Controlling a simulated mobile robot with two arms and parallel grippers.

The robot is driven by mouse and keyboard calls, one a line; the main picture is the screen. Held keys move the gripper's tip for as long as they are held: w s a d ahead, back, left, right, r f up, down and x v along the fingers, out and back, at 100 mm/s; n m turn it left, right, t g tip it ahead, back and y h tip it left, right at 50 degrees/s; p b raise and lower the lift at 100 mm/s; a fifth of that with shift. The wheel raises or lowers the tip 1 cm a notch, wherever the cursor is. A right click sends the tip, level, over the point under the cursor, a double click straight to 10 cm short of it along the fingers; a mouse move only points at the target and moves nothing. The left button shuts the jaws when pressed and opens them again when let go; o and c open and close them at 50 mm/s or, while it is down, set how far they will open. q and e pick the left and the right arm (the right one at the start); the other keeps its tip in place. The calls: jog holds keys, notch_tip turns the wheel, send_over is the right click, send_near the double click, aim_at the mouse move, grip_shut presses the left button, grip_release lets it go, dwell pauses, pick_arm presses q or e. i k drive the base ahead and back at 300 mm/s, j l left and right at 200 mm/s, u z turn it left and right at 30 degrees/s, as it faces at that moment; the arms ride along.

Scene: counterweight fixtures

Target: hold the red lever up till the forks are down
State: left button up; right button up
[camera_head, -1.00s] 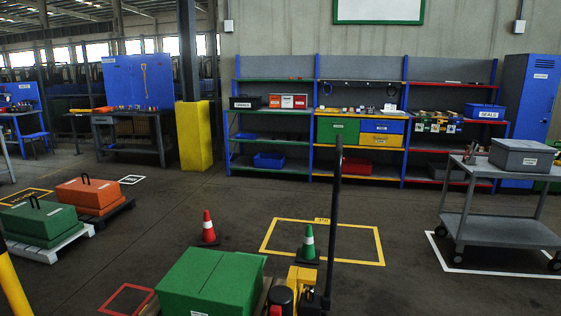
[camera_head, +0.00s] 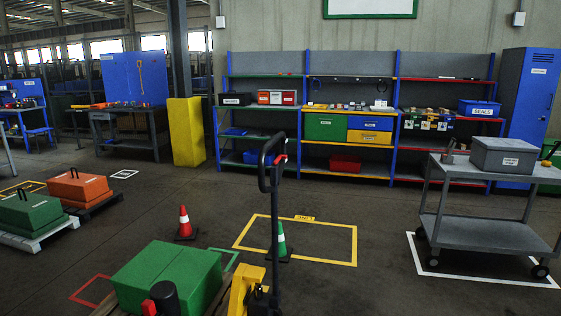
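The pallet jack's black handle (camera_head: 272,165) stands upright near the middle, with a loop grip at its top. A small red part (camera_head: 281,159), which looks like the red lever, sits at the loop's right side. The jack's yellow body (camera_head: 242,290) is at the bottom edge. A green box (camera_head: 168,272) rests on a wooden pallet left of it. The forks are hidden, so their height cannot be told. Neither gripper can be made out, and nothing is seen touching the lever. A black and red rounded part (camera_head: 163,297) shows before the box; I cannot tell what it belongs to.
A grey cart (camera_head: 485,232) stands right. Orange (camera_head: 78,186) and green (camera_head: 30,212) boxes sit left. Floor between jack and cart is clear.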

aim_at(283, 156)
jog(key=i+l+u, duration=0.1)
jog(key=i+l, duration=0.25)
jog(key=i+l+u, duration=0.1)
jog(key=i+l, duration=0.25)
jog(key=i, duration=0.15)
jog(key=i+l+u, duration=0.15)
jog(key=i+l, duration=0.25)
jog(key=i+l+u, duration=0.1)
jog(key=i+l, duration=0.25)
jog(key=l, duration=0.15)
jog(key=i+l+u, duration=0.1)
jog(key=i+l, duration=0.3)
jog(key=i+l+u, duration=0.1)
jog(key=i+l, duration=0.2)
jog(key=l, duration=0.25)
jog(key=i+l+u, duration=0.1)
jog(key=i+l, duration=0.25)
jog(key=l, duration=0.2)
jog(key=i+l+u, duration=0.15)
jog(key=i+l, duration=0.15)
jog(key=l, duration=0.25)
